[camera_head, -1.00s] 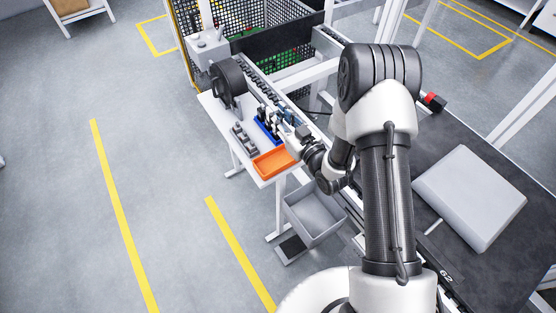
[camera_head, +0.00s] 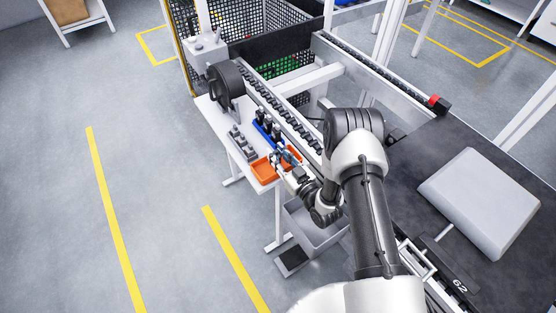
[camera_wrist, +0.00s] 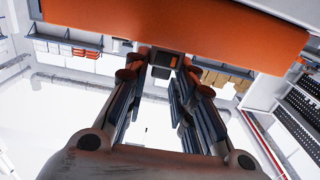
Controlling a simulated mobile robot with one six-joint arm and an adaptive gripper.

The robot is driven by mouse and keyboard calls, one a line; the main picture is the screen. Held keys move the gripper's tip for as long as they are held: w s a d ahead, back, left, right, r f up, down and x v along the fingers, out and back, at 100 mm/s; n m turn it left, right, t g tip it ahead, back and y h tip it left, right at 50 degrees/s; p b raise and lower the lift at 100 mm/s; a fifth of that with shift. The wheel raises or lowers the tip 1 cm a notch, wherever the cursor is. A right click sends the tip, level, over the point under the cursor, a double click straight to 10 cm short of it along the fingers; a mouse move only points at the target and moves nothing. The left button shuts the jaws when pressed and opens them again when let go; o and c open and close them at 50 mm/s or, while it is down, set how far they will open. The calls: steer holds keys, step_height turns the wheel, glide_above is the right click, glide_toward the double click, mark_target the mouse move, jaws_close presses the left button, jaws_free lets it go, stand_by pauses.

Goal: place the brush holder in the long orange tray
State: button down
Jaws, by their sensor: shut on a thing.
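The long orange tray (camera_head: 262,171) lies on the near end of the white side table in the head view. It also spans the top of the wrist view (camera_wrist: 180,25), close to the fingertips. My gripper (camera_head: 279,157) is over the tray and hides its middle. In the wrist view my gripper (camera_wrist: 165,62) is shut on a small dark block, taken as the brush holder (camera_wrist: 166,59). The block is at the tray's edge in that view; I cannot tell whether it touches the tray.
A blue tray (camera_head: 257,125) with upright dark parts stands just behind the orange tray. Grey parts (camera_head: 242,143) stand to its left. A black spool-like wheel (camera_head: 228,83) is farther back. A conveyor runs along the right. A grey bin (camera_head: 312,232) sits below the table's near end.

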steer(key=shift+f, duration=0.9)
steer(key=shift+r, duration=0.1)
steer(key=c, duration=1.8)
jaws_free()
steer(key=shift+f, duration=0.2)
steer(key=o, duration=0.5)
steer(key=shift+c, duration=0.2)
